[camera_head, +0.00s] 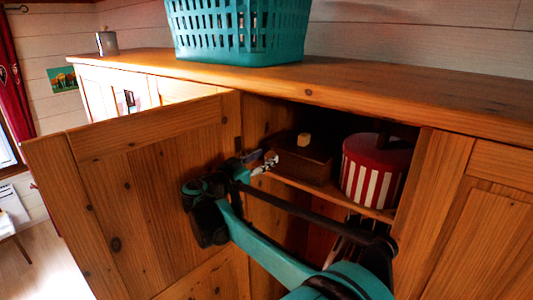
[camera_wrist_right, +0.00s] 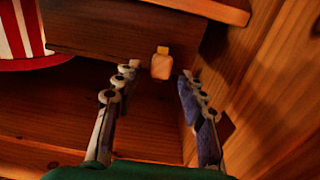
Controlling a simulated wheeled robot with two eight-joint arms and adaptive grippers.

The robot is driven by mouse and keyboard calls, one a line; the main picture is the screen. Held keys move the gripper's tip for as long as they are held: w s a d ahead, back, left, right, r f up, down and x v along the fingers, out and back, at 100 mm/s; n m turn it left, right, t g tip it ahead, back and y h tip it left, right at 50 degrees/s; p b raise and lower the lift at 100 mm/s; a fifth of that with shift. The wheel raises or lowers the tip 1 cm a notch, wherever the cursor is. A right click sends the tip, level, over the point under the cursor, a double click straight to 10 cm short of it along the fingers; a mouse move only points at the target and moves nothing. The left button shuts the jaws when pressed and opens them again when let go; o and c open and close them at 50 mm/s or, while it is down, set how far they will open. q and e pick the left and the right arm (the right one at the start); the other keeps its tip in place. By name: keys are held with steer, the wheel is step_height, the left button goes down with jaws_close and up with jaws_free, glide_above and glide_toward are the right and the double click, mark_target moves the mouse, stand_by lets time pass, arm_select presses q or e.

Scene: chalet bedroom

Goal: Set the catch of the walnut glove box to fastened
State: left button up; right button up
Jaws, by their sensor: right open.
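The walnut glove box (camera_head: 303,165) is a dark brown box on a shelf inside the open cabinet. Its small pale wooden catch (camera_head: 304,139) stands at the box's upper edge in the head view. In the right wrist view, the box (camera_wrist_right: 105,32) fills the upper part, and the catch (camera_wrist_right: 161,63) shows at its lower edge. My right gripper (camera_head: 262,161) is open, at the left of the box in the head view. In the wrist view its fingertips (camera_wrist_right: 157,74) lie on either side of the catch; I cannot tell whether they touch it. My left gripper is out of view.
A red-and-white striped round box (camera_head: 372,172) stands close to the right of the glove box. The open cabinet door (camera_head: 145,180) is at the left of my right arm. A teal basket (camera_head: 240,28) and a grey mug (camera_head: 107,43) stand on the cabinet top (camera_head: 340,88).

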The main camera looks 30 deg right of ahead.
steer(key=shift+x, duration=0.75)
jaws_close()
steer(key=p, duration=0.1)
steer(key=r+y+p, duration=0.1)
steer(key=shift+d+r+g+y+p, duration=0.15)
steer(key=shift+d+g+y+p, duration=0.15)
steer(key=shift+g, duration=0.1)
steer(key=shift+w+y+p, duration=0.15)
steer(key=shift+y+p, duration=0.25)
steer(key=shift+y, duration=0.1)
